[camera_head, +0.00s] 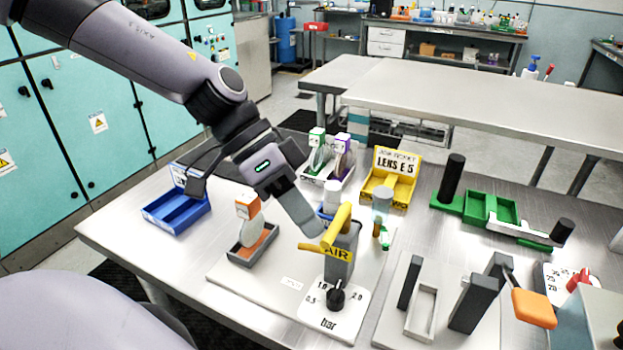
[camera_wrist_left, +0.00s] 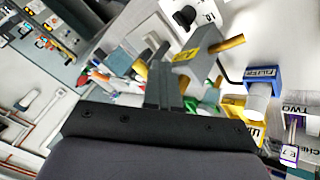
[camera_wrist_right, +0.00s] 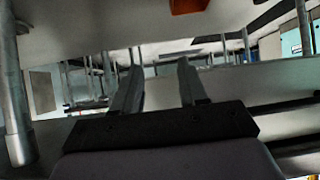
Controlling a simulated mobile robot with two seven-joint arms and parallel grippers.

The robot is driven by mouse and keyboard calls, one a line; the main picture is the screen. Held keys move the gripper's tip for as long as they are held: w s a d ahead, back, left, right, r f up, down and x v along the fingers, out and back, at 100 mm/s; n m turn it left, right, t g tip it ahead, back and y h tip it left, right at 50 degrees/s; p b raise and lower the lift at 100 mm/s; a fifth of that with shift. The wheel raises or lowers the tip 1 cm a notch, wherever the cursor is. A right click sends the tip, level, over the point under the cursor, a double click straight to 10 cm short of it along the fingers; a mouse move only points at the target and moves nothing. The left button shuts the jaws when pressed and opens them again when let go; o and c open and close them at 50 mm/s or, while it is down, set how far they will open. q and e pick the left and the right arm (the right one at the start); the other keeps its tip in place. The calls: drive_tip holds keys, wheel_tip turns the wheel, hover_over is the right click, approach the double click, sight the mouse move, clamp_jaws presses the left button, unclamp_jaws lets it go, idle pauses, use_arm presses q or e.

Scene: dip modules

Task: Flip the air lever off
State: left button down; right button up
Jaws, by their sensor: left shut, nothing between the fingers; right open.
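The grey AIR block (camera_head: 341,268) stands on a pale board on the near table, with a yellow AIR label on its front. A yellow lever (camera_head: 338,224) slants up from its top, and a yellow stub (camera_head: 311,247) sticks out to its left. My left gripper (camera_head: 318,230) is shut and empty, its tip close beside the lever; I cannot tell whether they touch. In the left wrist view the shut fingers (camera_wrist_left: 164,78) lie just in front of the block (camera_wrist_left: 196,48). My right gripper (camera_wrist_right: 157,80) is open and empty, seen only in its own wrist view.
A black bar dial (camera_head: 336,296) stands in front of the block. A small grey tray (camera_head: 240,256), a blue tray (camera_head: 160,222) and a yellow LENS tray (camera_head: 374,200) are around it. Grey upright fixtures (camera_head: 470,305) and an orange-handled part (camera_head: 534,308) stand to the right.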

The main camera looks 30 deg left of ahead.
use_arm(q)
drive_tip(key=shift+s+d+f, duration=0.1)
drive_tip(key=shift+s+d, duration=0.15)
drive_tip(key=shift+s, duration=0.1)
drive_tip(key=s+a+r+p, duration=0.1)
drive_tip(key=s+a+r, duration=0.4)
drive_tip(key=a+r, duration=0.2)
drive_tip(key=shift+a, duration=0.8)
idle(0.6)
